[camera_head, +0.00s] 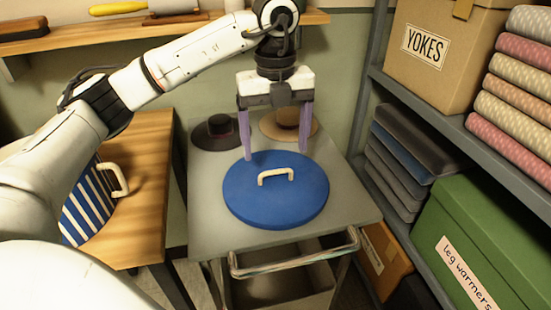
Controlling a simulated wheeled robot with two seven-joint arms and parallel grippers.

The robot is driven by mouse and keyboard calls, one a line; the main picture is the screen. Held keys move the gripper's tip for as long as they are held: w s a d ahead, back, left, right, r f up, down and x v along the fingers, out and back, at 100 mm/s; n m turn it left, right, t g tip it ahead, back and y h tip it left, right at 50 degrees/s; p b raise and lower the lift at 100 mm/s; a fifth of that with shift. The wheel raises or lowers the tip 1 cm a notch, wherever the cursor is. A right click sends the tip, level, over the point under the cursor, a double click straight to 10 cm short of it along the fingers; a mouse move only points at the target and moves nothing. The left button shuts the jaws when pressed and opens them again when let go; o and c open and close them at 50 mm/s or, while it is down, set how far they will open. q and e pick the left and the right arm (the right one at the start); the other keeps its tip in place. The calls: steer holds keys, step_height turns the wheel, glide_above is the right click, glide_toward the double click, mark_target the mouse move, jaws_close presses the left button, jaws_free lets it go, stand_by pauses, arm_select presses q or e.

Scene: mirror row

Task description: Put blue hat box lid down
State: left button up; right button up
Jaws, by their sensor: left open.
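The blue hat box lid (250,203) lies flat on the top of a grey metal cart (205,232). Its cream handle (276,174) stands up in its middle. My left gripper (276,156) is open and empty, fingers pointing down. It is above the far part of the lid, with the fingers spread wide. I cannot tell whether the fingertips touch the lid. My right gripper is not in view.
A dark hat (216,131) and a tan hat (287,124) lie at the cart's back. A blue-striped lid (88,203) is on the wooden table (146,165) at left. Shelves with a YOKES box (437,45), folded cloth and a green box (478,245) stand close at right.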

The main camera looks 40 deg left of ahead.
arm_select(q)
step_height(320, 180, up, 5)
steer(key=shift+r+p, duration=0.2)
steer(key=shift+p, duration=0.1)
steer(key=shift+f, duration=0.1)
stand_by(0.3)
